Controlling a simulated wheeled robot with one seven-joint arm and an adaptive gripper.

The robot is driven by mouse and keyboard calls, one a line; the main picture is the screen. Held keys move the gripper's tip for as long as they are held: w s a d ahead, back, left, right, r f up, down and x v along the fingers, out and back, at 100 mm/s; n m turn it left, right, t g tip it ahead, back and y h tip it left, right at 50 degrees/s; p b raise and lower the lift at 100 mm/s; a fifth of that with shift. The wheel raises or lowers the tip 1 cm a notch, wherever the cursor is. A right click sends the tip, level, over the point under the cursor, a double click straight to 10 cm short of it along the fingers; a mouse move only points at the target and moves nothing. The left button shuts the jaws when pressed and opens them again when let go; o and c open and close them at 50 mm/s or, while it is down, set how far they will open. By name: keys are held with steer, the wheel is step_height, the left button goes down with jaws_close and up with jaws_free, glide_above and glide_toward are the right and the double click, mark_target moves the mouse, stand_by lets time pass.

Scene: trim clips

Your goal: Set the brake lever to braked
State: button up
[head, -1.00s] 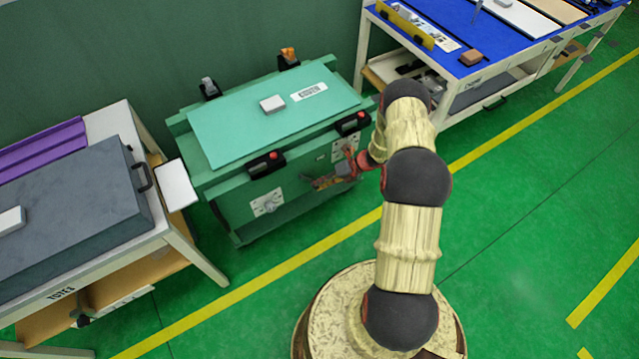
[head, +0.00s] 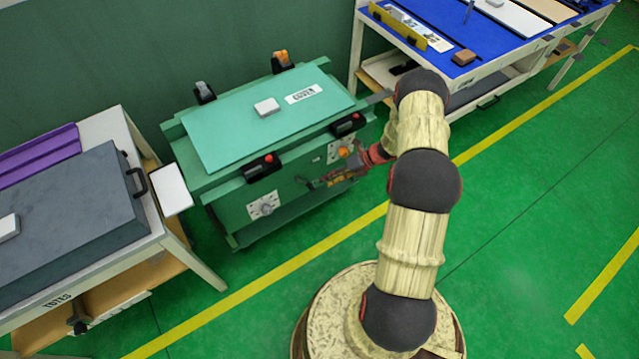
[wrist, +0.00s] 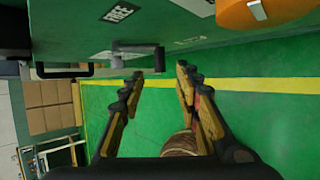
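The green cart (head: 225,212) stands against the wall, its front face towards me. In the wrist view this face (wrist: 60,30) runs along the top. A grey lever bar (wrist: 130,48) with a black end (wrist: 159,60) sticks out from it, below a label reading FREE (wrist: 118,13); I take this to be the brake lever. In the head view it is too small to make out clearly. My gripper (wrist: 158,76) is open and empty, fingertips apart. The black end shows between and just beyond the tips; I cannot tell whether they touch it. My gripper (head: 322,180) also shows low at the cart's front.
An orange knob (wrist: 250,14) is on the same face, right of the lever. A black bar handle (wrist: 65,71) is to the left. A grey-topped table (head: 75,215) stands left of the cart, a blue-topped bench (head: 430,25) right. Green floor in front is clear.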

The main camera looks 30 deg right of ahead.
steer(key=v, duration=0.5)
stand_by(0.5)
